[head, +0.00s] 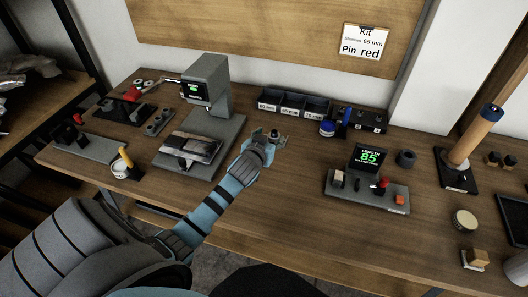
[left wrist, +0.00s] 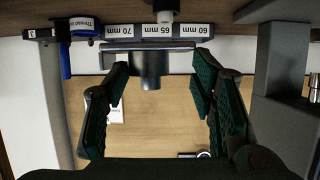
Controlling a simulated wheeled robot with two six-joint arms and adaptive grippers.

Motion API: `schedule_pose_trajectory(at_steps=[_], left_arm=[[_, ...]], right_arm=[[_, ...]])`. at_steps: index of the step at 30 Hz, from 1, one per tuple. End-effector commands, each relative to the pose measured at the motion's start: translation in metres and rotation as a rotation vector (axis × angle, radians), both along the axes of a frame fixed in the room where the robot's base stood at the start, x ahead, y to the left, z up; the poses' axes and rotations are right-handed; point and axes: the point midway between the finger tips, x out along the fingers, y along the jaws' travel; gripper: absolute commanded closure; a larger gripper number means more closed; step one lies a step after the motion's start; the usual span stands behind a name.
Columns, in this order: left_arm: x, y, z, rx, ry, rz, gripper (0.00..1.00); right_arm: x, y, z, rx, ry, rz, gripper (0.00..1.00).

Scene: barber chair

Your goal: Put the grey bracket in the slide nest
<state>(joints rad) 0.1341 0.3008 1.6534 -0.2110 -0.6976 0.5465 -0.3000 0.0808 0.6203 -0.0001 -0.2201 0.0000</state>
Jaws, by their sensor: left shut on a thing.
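My left gripper (head: 264,143) is shut on the grey bracket (head: 276,136) and holds it over the middle of the bench. In the left wrist view the bracket (left wrist: 150,65) shows as a flat plate with a dark round boss, its ends between the two fingertips (left wrist: 157,70). No part is labelled as the slide nest. A silver, block-like carriage (head: 190,148) lies on the grey base of the press (head: 207,78), left of my gripper; I cannot tell for sure that it is the nest. My right gripper is not in view.
A cup (head: 125,165) stands left. Bare bench lies between press and gauge.

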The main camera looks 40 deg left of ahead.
Motion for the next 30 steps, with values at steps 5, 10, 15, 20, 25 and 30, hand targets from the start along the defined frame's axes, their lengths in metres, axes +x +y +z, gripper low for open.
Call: schedule_pose_trajectory(at_steps=[5,10,15,20,25,30], left_arm=[[0.000,0.000,-0.038,0.002,-0.002,0.000,0.81],[0.000,0.000,-0.073,0.002,0.001,-0.001,0.81],[0.001,0.000,-0.079,0.002,-0.003,-0.003,0.81],[0.001,0.000,-0.079,0.002,-0.002,-0.003,0.81],[0.000,0.000,-0.082,0.002,-0.001,-0.002,0.38],[0.000,0.000,-0.082,0.002,0.000,-0.002,0.29]], right_arm=[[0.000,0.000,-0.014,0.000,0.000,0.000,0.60],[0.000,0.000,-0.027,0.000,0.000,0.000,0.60],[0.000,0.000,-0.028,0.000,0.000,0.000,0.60],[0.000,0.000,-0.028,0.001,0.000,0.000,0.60],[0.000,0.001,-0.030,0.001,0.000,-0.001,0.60],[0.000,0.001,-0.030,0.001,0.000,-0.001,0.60]])
